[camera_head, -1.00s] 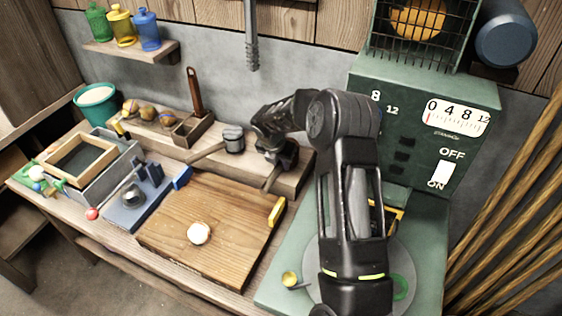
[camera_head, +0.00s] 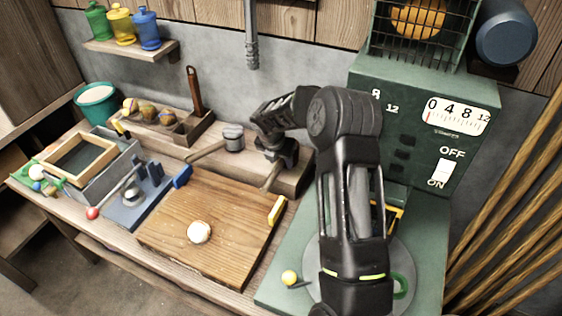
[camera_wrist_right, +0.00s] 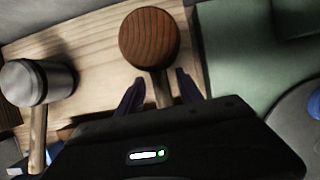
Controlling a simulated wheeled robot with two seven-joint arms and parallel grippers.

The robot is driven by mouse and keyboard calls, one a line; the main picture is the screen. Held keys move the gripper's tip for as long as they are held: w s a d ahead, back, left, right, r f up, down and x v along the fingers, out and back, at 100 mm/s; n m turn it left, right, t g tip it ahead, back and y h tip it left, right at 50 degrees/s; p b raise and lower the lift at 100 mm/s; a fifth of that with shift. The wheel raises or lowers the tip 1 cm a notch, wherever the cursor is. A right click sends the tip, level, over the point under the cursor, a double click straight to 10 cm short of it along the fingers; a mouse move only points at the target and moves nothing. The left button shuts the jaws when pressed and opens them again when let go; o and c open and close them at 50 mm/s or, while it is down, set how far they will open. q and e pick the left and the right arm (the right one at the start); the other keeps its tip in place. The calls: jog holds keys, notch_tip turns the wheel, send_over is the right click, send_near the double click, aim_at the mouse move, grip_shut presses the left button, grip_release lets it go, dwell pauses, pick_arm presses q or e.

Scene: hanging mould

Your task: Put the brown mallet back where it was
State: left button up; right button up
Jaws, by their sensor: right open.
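The brown mallet shows in the right wrist view with a round wood-grained head (camera_wrist_right: 149,38) and a pale handle between my fingers. It lies on the wooden ledge at the back of the bench. In the head view only its handle (camera_head: 272,177) shows clearly, sticking out toward the board; my gripper hides the head. My right gripper (camera_wrist_right: 159,92) is open, one finger on each side of the handle, near the head. It also shows in the head view (camera_head: 282,158) above the ledge's right end. My left gripper is out of view.
A grey-headed mallet (camera_head: 234,138) lies on the ledge (camera_head: 295,178) to the left. A wooden board (camera_head: 190,242) with a white ball (camera_head: 199,232) is in front. The green machine (camera_head: 425,135) stands close on the right. A metal rod (camera_head: 251,40) hangs above.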

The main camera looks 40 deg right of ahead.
aim_at(275, 170)
jog(key=b+v, duration=0.1)
jog(key=v, duration=1)
jog(key=shift+r, duration=0.2)
dwell(1.1)
